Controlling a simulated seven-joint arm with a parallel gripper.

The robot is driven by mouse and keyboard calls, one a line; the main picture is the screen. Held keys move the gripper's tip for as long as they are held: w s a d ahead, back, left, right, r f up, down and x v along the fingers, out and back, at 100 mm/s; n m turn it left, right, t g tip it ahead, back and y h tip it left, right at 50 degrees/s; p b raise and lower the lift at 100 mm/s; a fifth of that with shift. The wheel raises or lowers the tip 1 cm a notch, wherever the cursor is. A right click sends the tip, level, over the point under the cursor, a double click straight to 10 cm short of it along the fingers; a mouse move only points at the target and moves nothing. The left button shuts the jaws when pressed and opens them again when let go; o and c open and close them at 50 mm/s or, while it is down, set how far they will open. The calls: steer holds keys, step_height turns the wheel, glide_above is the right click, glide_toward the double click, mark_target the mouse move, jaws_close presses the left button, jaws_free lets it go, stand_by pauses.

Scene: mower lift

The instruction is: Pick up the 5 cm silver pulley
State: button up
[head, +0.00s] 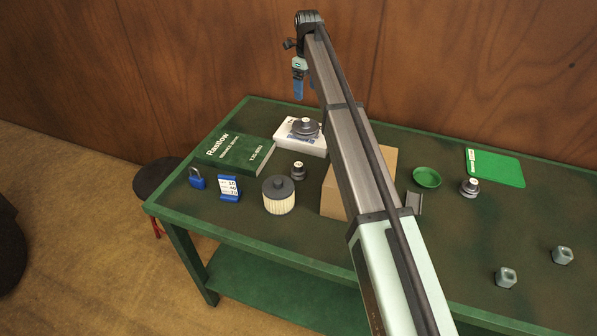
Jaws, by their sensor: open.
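Three silver pulley-like pieces with dark parts show in the head view. The widest pulley (305,127) sits on a white box (312,145). A smaller pulley (298,172) stands on the table just in front of that box, behind a cream filter. Another pulley (469,187) stands at the right, by a green pad. I cannot read a size on any of them. My gripper (298,92), with blue fingers, hangs pointing down above the table's back part, above the white box in the picture. It is open, with nothing seen in it.
The green table (400,250) also holds a green book (240,152), blue padlock (196,180), number stand (229,188), filter (279,197), cardboard box (333,190), green dish (427,177) and two grey blocks (506,277). My arm hides part of the cardboard box. A wooden wall is behind.

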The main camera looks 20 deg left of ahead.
steer(key=n, duration=0.7)
glide_above(299, 164)
step_height(299, 164, down, 5)
step_height(299, 164, down, 14)
steer(key=shift+s+r, duration=0.1)
steer(key=shift+r, duration=0.1)
steer(key=c, duration=1.3)
